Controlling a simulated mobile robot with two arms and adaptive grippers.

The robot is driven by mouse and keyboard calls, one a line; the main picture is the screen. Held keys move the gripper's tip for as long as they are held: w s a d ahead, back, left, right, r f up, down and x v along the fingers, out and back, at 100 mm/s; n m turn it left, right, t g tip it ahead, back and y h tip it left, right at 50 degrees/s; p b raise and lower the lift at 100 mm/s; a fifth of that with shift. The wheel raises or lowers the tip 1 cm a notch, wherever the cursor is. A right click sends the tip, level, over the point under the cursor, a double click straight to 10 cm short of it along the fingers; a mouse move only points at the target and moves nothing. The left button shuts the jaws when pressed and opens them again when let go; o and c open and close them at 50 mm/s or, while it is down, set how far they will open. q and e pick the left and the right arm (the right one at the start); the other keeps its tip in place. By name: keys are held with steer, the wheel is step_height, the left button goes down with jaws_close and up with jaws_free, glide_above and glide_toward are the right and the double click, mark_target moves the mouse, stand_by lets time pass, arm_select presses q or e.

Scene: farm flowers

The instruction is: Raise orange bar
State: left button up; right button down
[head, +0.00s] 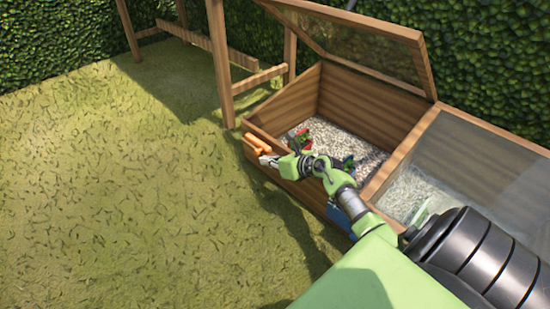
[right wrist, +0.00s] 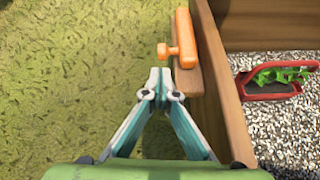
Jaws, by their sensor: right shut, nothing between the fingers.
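The orange bar (head: 256,141) is at the front left corner of the wooden cold frame, on the outer side of its front wall. My left gripper is not in view.
The cold frame's left bay is open, its glazed lid (head: 358,42) raised, with gravel and a red item with green leaves (right wrist: 273,81) inside. The right bay is under glass (head: 480,160). A wooden post (head: 219,65) stands to the left. Grass on the left is clear.

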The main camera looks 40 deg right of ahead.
mark_target(255, 145)
steer(key=shift+b+x, duration=0.8)
steer(key=shift+x, duration=0.8)
steer(key=shift+r, duration=0.1)
